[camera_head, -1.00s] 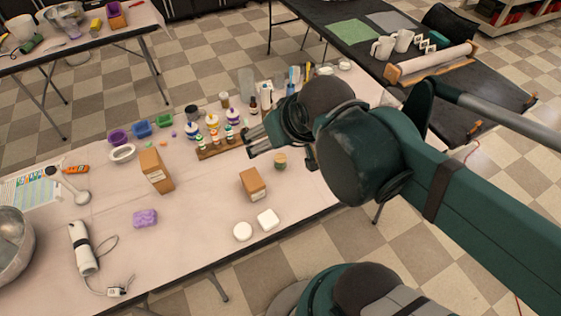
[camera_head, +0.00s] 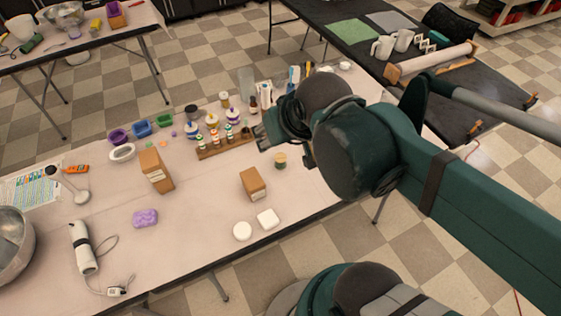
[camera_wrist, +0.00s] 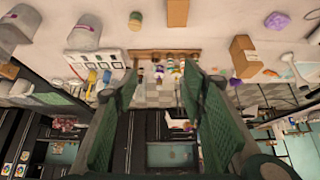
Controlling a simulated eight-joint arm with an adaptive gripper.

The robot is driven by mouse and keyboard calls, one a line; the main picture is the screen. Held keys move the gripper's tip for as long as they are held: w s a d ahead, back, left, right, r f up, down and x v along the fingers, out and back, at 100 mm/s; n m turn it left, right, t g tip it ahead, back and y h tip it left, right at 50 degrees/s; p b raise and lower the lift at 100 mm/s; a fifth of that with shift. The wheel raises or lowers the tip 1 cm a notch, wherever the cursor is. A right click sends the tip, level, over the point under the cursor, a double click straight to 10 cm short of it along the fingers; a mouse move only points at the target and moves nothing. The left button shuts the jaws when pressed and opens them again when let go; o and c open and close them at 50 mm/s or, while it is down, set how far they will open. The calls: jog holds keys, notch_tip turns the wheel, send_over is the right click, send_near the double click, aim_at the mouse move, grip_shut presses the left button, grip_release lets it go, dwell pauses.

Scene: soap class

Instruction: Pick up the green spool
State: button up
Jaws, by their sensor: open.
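My gripper (camera_head: 262,136) is raised over the table by the rack of small bottles. In the wrist view my gripper (camera_wrist: 163,80) has its two green fingers wide apart with nothing between them. The spool is clear of both fingers. Part of the gripper is hidden by my wrist in the head view.
A wooden rack (camera_head: 225,147) of small bottles stands left of the spool. A cardboard box (camera_head: 252,184) stands below left of it, with two white soaps (camera_head: 268,219) nearby. Taller bottles (camera_head: 253,106) stand behind. The table's front edge lies to the right.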

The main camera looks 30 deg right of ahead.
jog(key=w, duration=0.1)
jog(key=m+g+h+b, duration=0.1)
jog(key=m+g, duration=0.5)
jog(key=m, duration=0.9)
send_over(280, 157)
jog(key=a, duration=0.1)
notch_tip(280, 157, down, 24)
jog(key=shift+s+a+r, duration=0.15)
jog(key=shift+f+g, duration=0.4)
jog(key=shift+f, duration=0.25)
jog(key=shift+f, duration=0.1)
jog(key=shift+d+f+b, duration=0.15)
jog(key=shift+f+b, duration=0.15)
jog(key=shift+f, duration=0.3)
jog(key=shift+d+f+b, duration=0.15)
jog(key=shift+f+b, duration=0.1)
jog(key=shift+f, duration=0.35)
jog(key=shift+d+f+b, duration=0.2)
jog(key=shift+f+b, duration=0.2)
jog(key=shift+f, duration=0.9)
jog(key=shift+d+f+b, duration=0.2)
jog(key=shift+f+b, duration=0.2)
jog(key=shift+f, duration=0.9)
